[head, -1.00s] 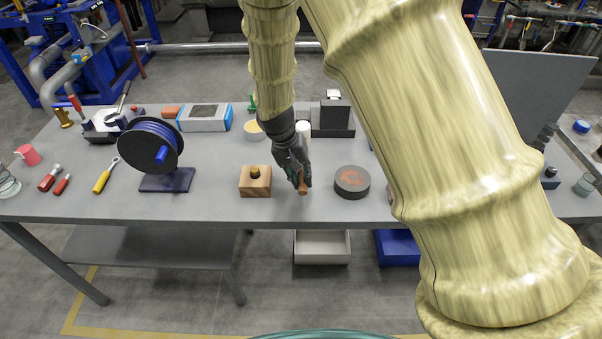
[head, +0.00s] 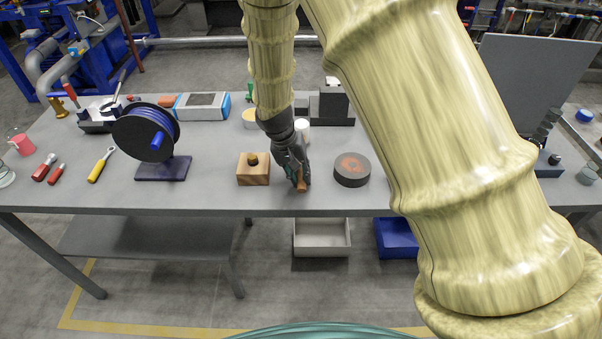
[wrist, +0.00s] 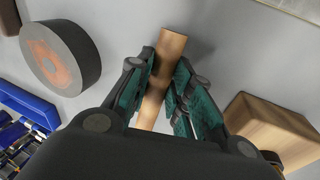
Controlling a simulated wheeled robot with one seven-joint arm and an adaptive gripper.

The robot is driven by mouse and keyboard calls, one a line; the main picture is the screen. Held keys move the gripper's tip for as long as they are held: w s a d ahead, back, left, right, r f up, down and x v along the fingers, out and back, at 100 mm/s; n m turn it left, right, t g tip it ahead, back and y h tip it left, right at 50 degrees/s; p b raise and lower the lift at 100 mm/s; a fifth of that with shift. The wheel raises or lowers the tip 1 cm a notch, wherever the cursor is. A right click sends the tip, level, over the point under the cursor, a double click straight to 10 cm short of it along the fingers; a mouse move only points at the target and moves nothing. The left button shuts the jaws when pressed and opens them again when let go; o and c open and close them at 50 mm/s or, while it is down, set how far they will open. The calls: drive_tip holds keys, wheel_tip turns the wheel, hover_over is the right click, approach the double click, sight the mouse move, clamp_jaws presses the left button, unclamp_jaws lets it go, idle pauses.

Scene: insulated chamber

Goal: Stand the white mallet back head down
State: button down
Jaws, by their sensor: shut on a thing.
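My gripper (head: 298,178) is shut on the wooden handle (wrist: 172,48) of the mallet, between the wooden block and the dark round disc. In the wrist view the handle runs between the two fingers, and its end sticks out past the fingertips. In the head view the handle's end (head: 302,187) shows just below the fingers, over the near part of the table. A white rounded piece (head: 302,126) shows behind my gripper and looks like the mallet's head. My gripper hides the join between them, so I cannot tell whether the head touches the table.
The wooden block (head: 253,174) with a dark knob stands close on the left. The dark disc (head: 352,175) with an orange mark lies close on the right. A cable reel (head: 130,135) stands farther left. The table's front edge (head: 300,212) is near.

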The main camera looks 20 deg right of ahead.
drive_tip(key=shift+f, duration=0.45)
drive_tip(key=c, duration=1.2)
unclamp_jaws()
